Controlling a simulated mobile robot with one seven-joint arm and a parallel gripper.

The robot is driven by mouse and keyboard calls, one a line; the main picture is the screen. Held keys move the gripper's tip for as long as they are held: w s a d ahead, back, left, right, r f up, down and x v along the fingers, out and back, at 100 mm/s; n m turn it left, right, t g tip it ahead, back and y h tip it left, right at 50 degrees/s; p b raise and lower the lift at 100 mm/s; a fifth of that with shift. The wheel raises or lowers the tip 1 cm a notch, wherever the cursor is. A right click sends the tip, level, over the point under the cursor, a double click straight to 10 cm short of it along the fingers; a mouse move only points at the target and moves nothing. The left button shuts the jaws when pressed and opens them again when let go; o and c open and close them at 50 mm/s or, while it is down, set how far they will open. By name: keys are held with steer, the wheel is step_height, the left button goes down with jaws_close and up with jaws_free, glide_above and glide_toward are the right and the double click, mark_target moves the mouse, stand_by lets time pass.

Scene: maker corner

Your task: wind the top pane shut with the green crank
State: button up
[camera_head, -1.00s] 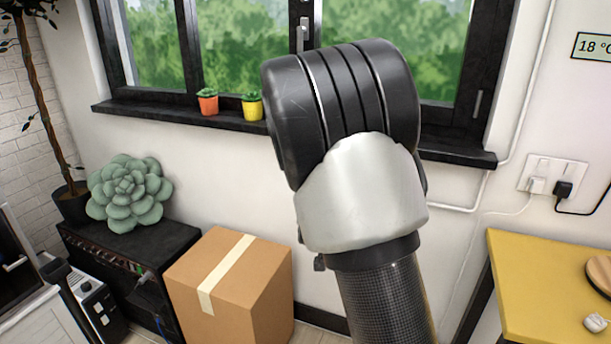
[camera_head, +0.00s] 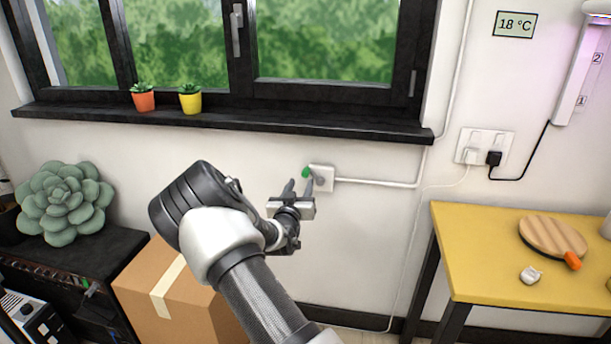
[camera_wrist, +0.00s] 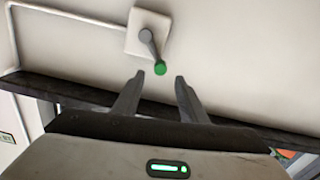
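The green crank (camera_head: 306,172) sits on a small white wall box (camera_head: 325,172) below the window sill. In the wrist view its grey arm hangs from the box (camera_wrist: 134,38) and ends in a green knob (camera_wrist: 160,68). My gripper (camera_head: 299,185) is near the crank; in the wrist view its two fingers (camera_wrist: 158,80) are apart, with the knob just beyond the gap between their tips. Nothing is held. The window (camera_head: 235,100) shows its lower panes; the top pane is out of view.
A black sill (camera_head: 330,128) with an orange pot (camera_head: 144,101) and a yellow pot (camera_head: 190,102) runs above my arm. A cardboard box (camera_head: 135,290) stands below left. A yellow table (camera_head: 470,235) stands at right. A white conduit (camera_head: 375,182) leaves the crank box rightward.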

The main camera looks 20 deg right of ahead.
mark_target(305, 175)
steer(key=b+x, duration=0.1)
steer(key=x, duration=0.7)
steer(key=shift+w+d, duration=0.2)
steer(key=shift+w, duration=0.05)
jaws_close()
